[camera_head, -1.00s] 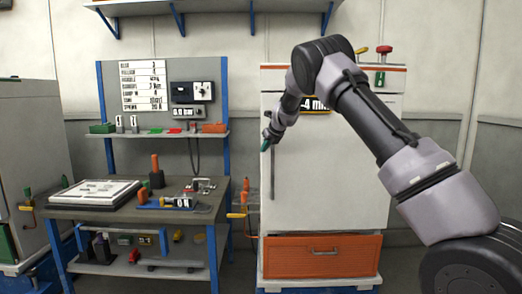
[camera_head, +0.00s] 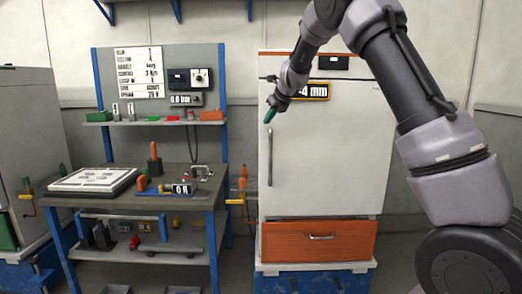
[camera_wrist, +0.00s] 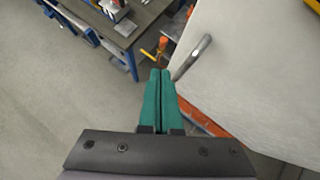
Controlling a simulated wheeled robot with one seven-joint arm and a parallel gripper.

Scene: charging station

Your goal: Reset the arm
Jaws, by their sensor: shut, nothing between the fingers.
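My arm comes in from the right in the head view, raised and bent. My gripper (camera_head: 269,116) is at its end, in front of the upper left of a white cabinet (camera_head: 335,150), above the cabinet's vertical door handle (camera_head: 270,158). In the wrist view the two green fingers of my gripper (camera_wrist: 160,75) lie side by side, closed with nothing between them. The handle also shows in the wrist view (camera_wrist: 191,57), just right of the fingertips; I cannot tell the gap between them.
A workbench (camera_head: 200,200) with a panel, a shelf and tools stands left of the cabinet. An orange drawer (camera_head: 318,241) is under the cabinet door. A grey cabinet (camera_head: 30,150) stands at the far left. Grey floor (camera_wrist: 60,110) is open below the gripper.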

